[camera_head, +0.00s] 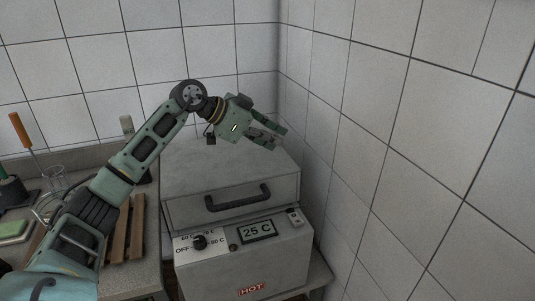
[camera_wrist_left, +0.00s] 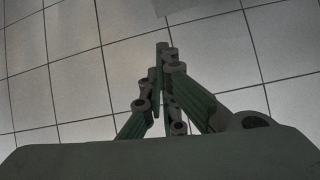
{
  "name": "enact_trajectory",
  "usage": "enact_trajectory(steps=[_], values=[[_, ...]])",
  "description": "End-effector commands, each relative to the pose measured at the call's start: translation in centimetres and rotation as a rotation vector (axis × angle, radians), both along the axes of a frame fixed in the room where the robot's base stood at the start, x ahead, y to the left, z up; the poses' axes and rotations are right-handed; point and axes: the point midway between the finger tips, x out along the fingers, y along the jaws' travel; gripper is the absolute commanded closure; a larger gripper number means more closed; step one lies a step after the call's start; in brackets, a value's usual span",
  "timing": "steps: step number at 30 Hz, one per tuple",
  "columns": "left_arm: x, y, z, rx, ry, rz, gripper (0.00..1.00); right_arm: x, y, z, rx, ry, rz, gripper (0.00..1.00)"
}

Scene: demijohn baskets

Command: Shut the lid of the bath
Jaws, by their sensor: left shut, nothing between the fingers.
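The bath (camera_head: 215,275) is a grey box with a dial, a display reading 25 C and a red HOT label, in the corner of the walls. Its lid (camera_head: 225,160), with a dark handle (camera_head: 238,198) on its front, lies down over the box. I cannot tell whether it sits fully flush. My left gripper (camera_head: 272,137) is above the back right part of the lid, apart from the handle. In the left wrist view its fingers (camera_wrist_left: 163,62) are together and empty, with tiles behind. My right gripper is not in view.
Tiled walls stand behind and close on the right (camera_head: 420,150).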

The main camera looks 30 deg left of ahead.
Motion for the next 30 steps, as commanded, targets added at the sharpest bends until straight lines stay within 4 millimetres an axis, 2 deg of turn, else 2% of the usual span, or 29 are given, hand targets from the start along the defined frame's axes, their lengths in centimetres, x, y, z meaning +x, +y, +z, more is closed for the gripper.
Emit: enact_trajectory(steps=[1,3,6,9,17,26,30], values=[[-1.3,2.2,1.5,0.009,0.060,0.029,1.00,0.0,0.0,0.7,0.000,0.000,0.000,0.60],[-3.0,4.1,2.5,0.012,0.135,0.056,1.00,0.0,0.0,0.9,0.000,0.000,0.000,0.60],[-4.6,5.8,3.3,0.013,0.205,0.084,1.00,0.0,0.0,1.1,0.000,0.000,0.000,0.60],[-5.3,6.3,3.4,0.013,0.235,0.095,1.00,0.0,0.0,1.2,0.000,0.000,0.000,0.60],[-3.6,4.5,1.0,0.012,0.242,0.091,1.00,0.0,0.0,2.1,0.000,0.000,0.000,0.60],[-0.3,1.4,-3.5,0.012,0.241,0.090,1.00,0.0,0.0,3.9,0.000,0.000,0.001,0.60],[-0.3,1.5,-5.7,0.014,0.241,0.094,1.00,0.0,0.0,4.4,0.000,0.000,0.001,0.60]])
